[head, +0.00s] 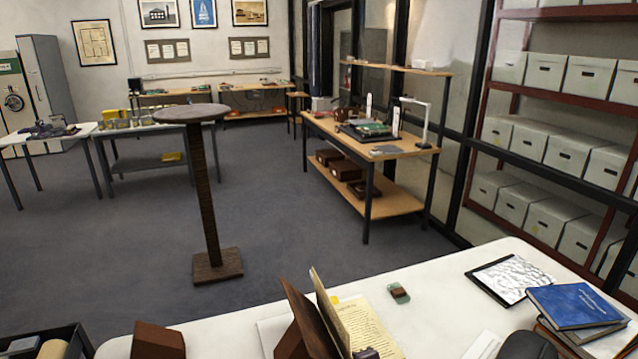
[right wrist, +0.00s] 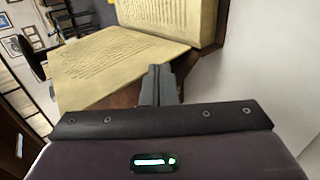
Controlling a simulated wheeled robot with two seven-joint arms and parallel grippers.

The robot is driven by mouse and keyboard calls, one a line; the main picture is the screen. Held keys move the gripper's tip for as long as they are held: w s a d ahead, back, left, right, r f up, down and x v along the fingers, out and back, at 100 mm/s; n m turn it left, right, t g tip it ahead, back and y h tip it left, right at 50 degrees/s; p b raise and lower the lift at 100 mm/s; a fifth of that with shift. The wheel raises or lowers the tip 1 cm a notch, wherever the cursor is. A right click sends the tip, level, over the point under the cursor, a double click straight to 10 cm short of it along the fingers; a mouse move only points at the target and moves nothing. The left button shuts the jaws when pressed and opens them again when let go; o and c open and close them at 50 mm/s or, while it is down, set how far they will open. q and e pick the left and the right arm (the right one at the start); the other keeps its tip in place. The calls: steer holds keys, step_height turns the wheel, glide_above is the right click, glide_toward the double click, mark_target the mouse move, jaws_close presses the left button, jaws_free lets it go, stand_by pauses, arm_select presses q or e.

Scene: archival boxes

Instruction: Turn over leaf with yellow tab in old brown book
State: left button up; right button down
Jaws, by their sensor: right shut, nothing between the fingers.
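The old book stands open at the front of the white table, with a brown cover board (head: 305,322) raised at its left. A cream leaf (head: 329,312) stands steeply beside the board. A written page (head: 368,328) lies to its right, with a small yellow tab (head: 335,299) near its top left. In the right wrist view, one written page (right wrist: 120,55) spreads out and another (right wrist: 170,15) rises behind it. My right gripper (right wrist: 158,84) is shut and empty, its tips close to the page edge; contact is unclear. My left gripper is not in view.
A brown wedge (head: 158,341) stands left of the book. A small brown item on a green base (head: 399,293) lies behind it. A blue book (head: 575,306) and a silvery sheet (head: 511,278) lie at right. The white table (head: 440,300) is clear between.

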steer(key=shift+s+a, duration=0.25)
steer(key=shift+a, duration=0.5)
steer(key=shift+s+a+f, duration=0.25)
steer(key=shift+a+f, duration=0.05)
steer(key=shift+a, duration=0.4)
steer(key=s+d+r+p, duration=0.3)
steer(key=s+d+p, duration=0.2)
steer(key=p, duration=0.2)
steer(key=shift+s+d, duration=0.15)
steer(key=shift+s, duration=0.2)
